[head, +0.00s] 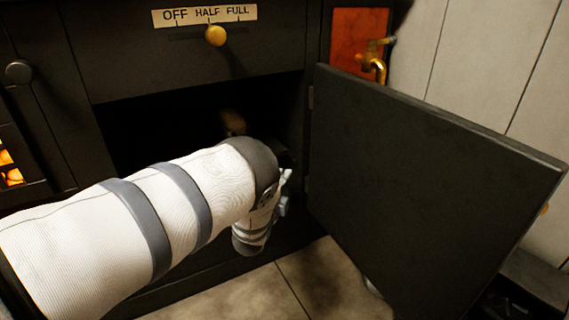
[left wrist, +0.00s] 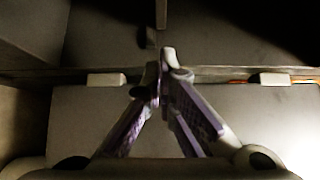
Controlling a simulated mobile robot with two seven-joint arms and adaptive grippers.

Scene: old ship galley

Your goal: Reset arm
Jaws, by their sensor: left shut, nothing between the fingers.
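My left arm (head: 190,205), white with grey bands, reaches from the left to the front of the dark open compartment of the black stove. Its gripper (head: 285,190) is mostly hidden behind my own arm links, beside the inner side of the open door (head: 425,180). In the left wrist view, the two fingers of my left gripper (left wrist: 165,65) meet at their tips with nothing between them. Two pale hinge-like blocks show behind them, one left (left wrist: 107,80) and one right (left wrist: 275,79). My right gripper is not in view.
The stove has a sign (head: 205,15) reading OFF, HALF, FULL above a brass knob (head: 215,35). A brownish thing (head: 233,122) shows dimly in the compartment. A brass tap (head: 377,65) is behind the door. Glowing coals (head: 10,165) show at far left. Tiled floor (head: 330,285) lies below.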

